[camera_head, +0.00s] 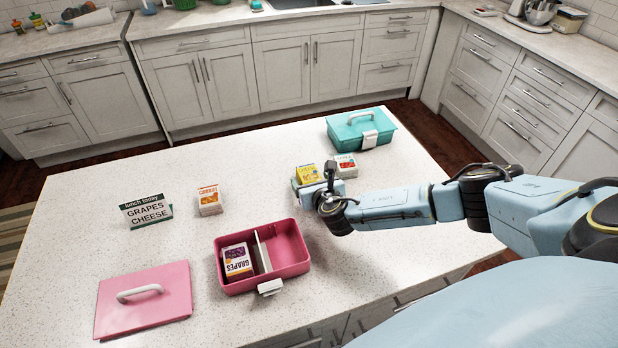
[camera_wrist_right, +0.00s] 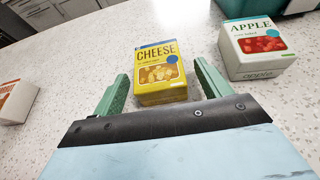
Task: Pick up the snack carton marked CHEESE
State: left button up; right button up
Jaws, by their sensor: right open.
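The yellow CHEESE carton (camera_head: 308,173) stands on the white counter, just beyond my right gripper. In the right wrist view the CHEESE carton (camera_wrist_right: 160,73) faces me, upright, with a blue top and a blue spot. My right gripper (camera_wrist_right: 158,88) is open, its two green fingers on either side of the carton's lower front. The carton sits partly between the fingertips; I cannot tell whether either finger touches it. In the head view the right gripper's fingers are mostly hidden by its wrist. My left gripper is not in view.
The APPLE carton (camera_wrist_right: 255,48) stands close to the right of the CHEESE carton. A closed teal box (camera_head: 361,128) is behind. A CARROT carton (camera_head: 209,200), lunch sign (camera_head: 147,210), pink lid (camera_head: 144,300) and open pink box (camera_head: 290,240) holding a GRAPES carton (camera_head: 237,260) are left.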

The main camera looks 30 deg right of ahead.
jog(key=c, duration=1.1)
